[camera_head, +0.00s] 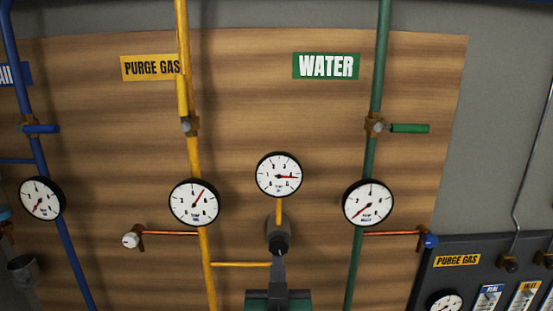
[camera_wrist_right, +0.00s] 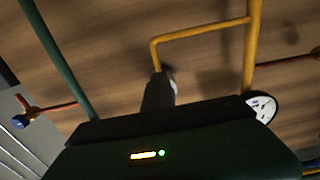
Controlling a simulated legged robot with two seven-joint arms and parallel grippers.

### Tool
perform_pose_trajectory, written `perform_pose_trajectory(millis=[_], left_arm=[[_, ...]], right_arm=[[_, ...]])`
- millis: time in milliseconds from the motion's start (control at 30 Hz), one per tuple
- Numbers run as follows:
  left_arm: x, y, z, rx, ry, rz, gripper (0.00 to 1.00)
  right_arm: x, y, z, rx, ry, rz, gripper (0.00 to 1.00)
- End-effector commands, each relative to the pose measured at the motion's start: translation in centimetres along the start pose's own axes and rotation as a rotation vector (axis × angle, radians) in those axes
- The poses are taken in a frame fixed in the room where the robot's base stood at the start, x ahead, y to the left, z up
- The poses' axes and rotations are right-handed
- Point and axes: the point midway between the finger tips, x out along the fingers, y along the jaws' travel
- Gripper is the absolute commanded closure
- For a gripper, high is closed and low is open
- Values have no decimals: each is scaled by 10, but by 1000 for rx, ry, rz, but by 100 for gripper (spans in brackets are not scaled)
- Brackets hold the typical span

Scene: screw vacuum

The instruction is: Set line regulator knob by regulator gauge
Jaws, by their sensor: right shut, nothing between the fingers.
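The regulator gauge (camera_head: 279,175) is the middle round white dial on the wooden panel, on a short yellow stub. Its red needle points right. Below it, the grey and black regulator knob (camera_head: 278,238) sits where the yellow branch pipe (camera_head: 240,264) ends. My right gripper (camera_head: 279,256) comes up from the bottom centre, shut, with its tips at or just in front of the knob's lower part; I cannot tell if they touch. In the right wrist view the dark gripper finger (camera_wrist_right: 158,95) covers most of the knob. My left gripper is not in view.
A yellow purge gas pipe (camera_head: 182,80) with a gauge (camera_head: 194,202) stands to the left. A green water pipe (camera_head: 380,80) with a gauge (camera_head: 368,203) and green valve handle (camera_head: 409,128) stands to the right. Thin copper side pipes stick out near both. A dark panel (camera_head: 480,250) is lower right.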

Motion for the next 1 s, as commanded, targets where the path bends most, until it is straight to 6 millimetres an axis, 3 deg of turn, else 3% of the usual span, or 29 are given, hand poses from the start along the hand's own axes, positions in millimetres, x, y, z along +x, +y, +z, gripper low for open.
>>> perform_pose_trajectory(millis=[33, 400, 800, 1000], left_arm=[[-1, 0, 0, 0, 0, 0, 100], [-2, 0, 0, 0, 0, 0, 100], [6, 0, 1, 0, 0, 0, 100], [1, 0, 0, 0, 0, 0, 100]], right_arm=[[1, 3, -8, 4, 17, 5, 100], [1, 8, -11, 6, 21, 6, 100], [1, 10, -1, 7, 20, 7, 100], [-22, 7, 0, 4, 14, 1, 100]])
